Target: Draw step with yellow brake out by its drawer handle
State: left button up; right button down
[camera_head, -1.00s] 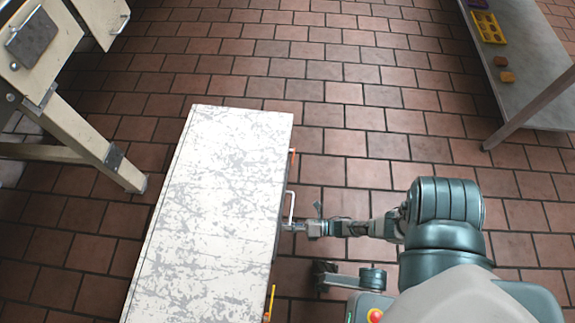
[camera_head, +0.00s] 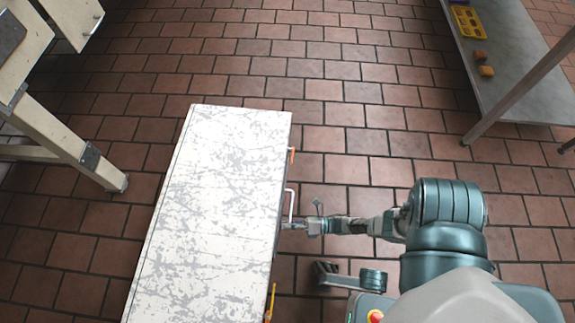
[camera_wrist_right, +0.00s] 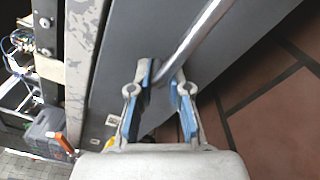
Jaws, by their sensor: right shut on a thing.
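The step (camera_head: 215,200) is a long box with a scuffed white top, left of my right arm in the head view. A pale drawer handle (camera_head: 290,203) stands out from its right side. Orange-yellow levers, which look like the brakes, show at the far corner (camera_head: 291,158) and near corner (camera_head: 271,300) of that side. My right gripper (camera_head: 294,225) is shut on the handle's near end. In the right wrist view, the metal handle bar (camera_wrist_right: 203,33) runs between the blue-padded fingers (camera_wrist_right: 163,78) before a grey panel (camera_wrist_right: 133,60). My left gripper is not in view.
A cream-framed machine (camera_head: 60,135) stands on the tiles at the left. A grey bench (camera_head: 515,70) with a yellow tray (camera_head: 467,22) and small orange blocks (camera_head: 486,71) is at the upper right. The tiled floor (camera_head: 340,90) between them is clear.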

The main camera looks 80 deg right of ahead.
jog(key=shift+s+f, duration=0.2)
jog(key=c, duration=1.3)
grip_release()
jog(key=shift+o, duration=1.3)
jog(key=shift+w+r, duration=0.1)
jog(key=v, duration=1.2)
